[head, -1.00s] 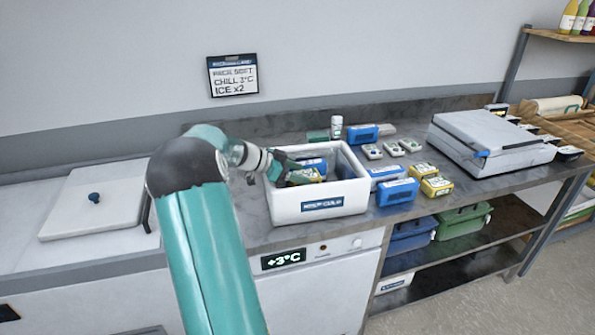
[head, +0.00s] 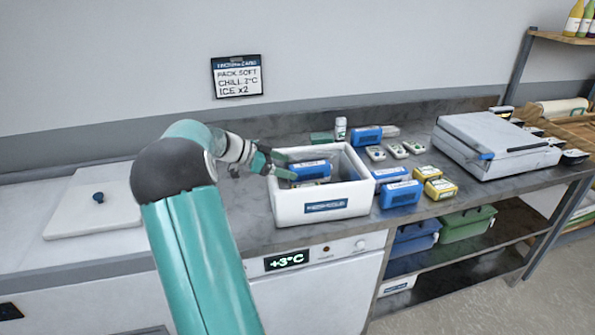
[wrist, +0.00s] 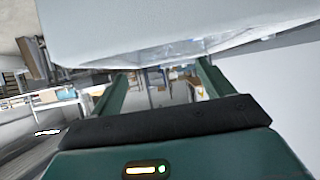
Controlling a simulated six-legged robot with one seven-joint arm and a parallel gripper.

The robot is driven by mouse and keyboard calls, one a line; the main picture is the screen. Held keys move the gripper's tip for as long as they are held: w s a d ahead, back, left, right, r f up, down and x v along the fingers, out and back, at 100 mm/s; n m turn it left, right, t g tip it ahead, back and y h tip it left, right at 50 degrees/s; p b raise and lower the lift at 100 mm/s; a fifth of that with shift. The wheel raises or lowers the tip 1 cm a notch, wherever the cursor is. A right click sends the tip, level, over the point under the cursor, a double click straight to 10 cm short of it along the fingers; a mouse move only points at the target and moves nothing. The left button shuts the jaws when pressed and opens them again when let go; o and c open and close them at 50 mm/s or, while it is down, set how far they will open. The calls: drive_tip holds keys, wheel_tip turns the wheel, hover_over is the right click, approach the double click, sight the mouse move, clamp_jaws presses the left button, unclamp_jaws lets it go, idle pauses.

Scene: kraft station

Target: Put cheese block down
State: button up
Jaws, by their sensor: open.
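The white box (head: 287,208) stands on the counter with its top open. A blue labelled pack (head: 309,170) lies inside it, and a sliver of something yellow and dark shows below that pack. I cannot tell whether this is the cheese block. My gripper (head: 284,165) is at the box's left rim, its fingers apart and pointing over the opening. In the wrist view my gripper (wrist: 165,85) shows two green fingers spread, with nothing held between them. A large pale surface fills the top of that view. The box floor is mostly hidden.
Blue packs (head: 400,193) and yellow blocks (head: 440,188) lie right of the box. Several small white items (head: 398,151) are behind them. A grey flat-lidded appliance (head: 495,142) stands farther right. A white lid (head: 92,212) lies left.

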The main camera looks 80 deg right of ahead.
drive_tip(key=v, duration=0.6)
drive_tip(key=w+a+r+n+t+y, duration=0.1)
drive_tip(key=w+a+n+t, duration=0.35)
drive_tip(key=a, duration=0.65)
drive_tip(key=w+a+r+n+t, duration=0.1)
drive_tip(key=w+a+n+t, duration=0.25)
drive_tip(key=a+n, duration=0.45)
drive_tip(key=w+a+r+n+t+y, duration=0.1)
drive_tip(key=w+a+n+t, duration=0.25)
drive_tip(key=a, duration=0.95)
drive_tip(key=s+a+n+t+y, duration=0.2)
drive_tip(key=a+n, duration=0.5)
drive_tip(key=a, duration=0.6)
drive_tip(key=s+a+f+n+t+y, duration=0.1)
drive_tip(key=s+a+n, duration=0.3)
drive_tip(key=a, duration=0.9)
drive_tip(key=n+t+y, duration=0.1)
drive_tip(key=n, duration=0.1)
drive_tip(key=shift+f+n+t, duration=0.2)
drive_tip(key=shift+n+t, duration=0.15)
drive_tip(key=shift+n, duration=0.05)
drive_tip(key=shift+s, duration=0.1)
